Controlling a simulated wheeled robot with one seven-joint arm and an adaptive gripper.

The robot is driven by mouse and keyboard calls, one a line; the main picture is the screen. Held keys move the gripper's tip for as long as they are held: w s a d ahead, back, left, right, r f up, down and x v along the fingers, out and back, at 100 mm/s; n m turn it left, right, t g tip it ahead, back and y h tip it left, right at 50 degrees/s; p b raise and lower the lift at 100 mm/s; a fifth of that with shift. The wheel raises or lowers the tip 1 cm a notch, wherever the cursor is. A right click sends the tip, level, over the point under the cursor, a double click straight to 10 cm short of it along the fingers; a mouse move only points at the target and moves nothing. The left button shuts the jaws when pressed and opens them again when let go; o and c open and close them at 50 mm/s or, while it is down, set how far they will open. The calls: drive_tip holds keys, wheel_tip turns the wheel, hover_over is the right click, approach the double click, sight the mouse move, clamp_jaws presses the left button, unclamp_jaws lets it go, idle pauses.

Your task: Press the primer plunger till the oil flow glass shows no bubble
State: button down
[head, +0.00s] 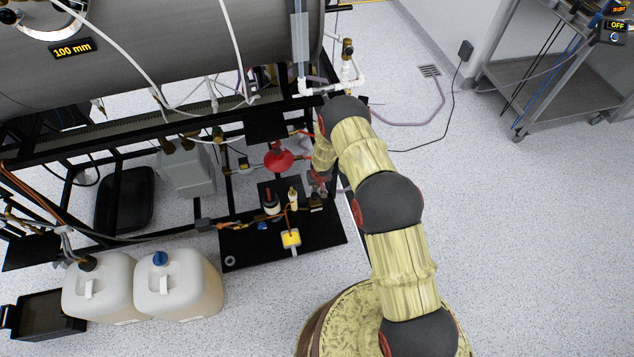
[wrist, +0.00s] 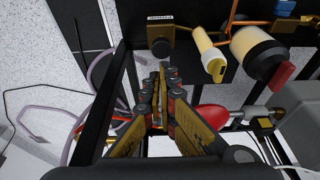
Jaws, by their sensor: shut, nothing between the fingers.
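My gripper (wrist: 161,78) is shut and empty, its fingertips pointing at a dark block with a brass face (wrist: 160,40) just beyond them. A small label on the block is too small to read. I cannot tell whether this block holds the primer plunger, or whether the tips touch it. To its right are a slim cream-yellow cylinder (wrist: 208,53) and a thicker cream and black cylinder with a red end (wrist: 260,55). I cannot tell which part is the oil flow glass, and no bubble is discernible. In the head view my arm largely hides the gripper.
A red rounded part (head: 278,160) sits on the frame, close right of my gripper in the wrist view (wrist: 213,118). Black frame bars (wrist: 132,100) surround my fingers. Two white jugs (head: 178,285) stand at left. The floor at right is clear up to a metal cart (head: 560,75).

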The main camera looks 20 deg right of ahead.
drive_tip(key=shift+p+v, duration=0.35)
drive_tip(key=shift+v, duration=1.15)
